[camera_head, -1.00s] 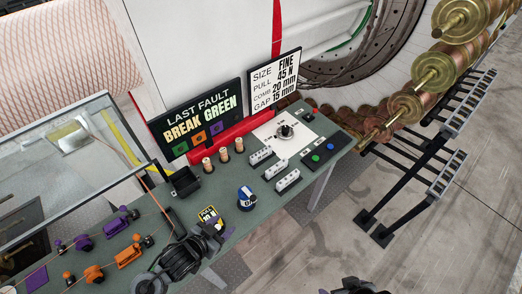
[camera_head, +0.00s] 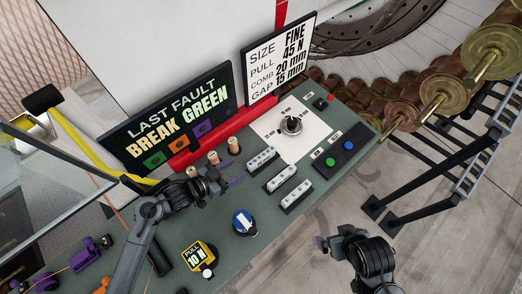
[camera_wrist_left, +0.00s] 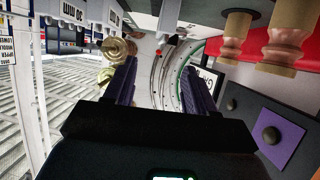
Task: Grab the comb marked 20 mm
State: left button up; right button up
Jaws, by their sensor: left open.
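Three pale grey combs stand in a slanting row on the green bench: the back one (camera_head: 262,160), the middle one (camera_head: 280,178) and the front one (camera_head: 296,198). Small labels lie by them, too small to read in the head view. My left gripper (camera_head: 231,179) is open and empty, left of the combs and apart from them. In the left wrist view its purple fingers (camera_wrist_left: 158,85) are spread, with an upside-down mm label (camera_wrist_left: 73,14) at upper left; its number is uncertain. My right gripper (camera_head: 322,243) is past the bench's front edge; its jaw gap is unclear.
Wooden pegs (camera_head: 233,146) stand behind the left gripper. A blue-white knob (camera_head: 244,222) and a yellow PULL 10 N dial (camera_head: 199,256) are in front. A joystick plate (camera_head: 296,133) and a button box (camera_head: 338,158) lie beyond the combs. The sign (camera_head: 281,58) reads COMB 20 mm.

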aim_at(256, 158)
pick_arm(q)
jog(key=shift+w+p+x, duration=0.25)
jog(key=shift+p+x, duration=0.1)
jog(key=shift+x, duration=5.2)
jog(key=shift+a, duration=0.2)
grip_shut()
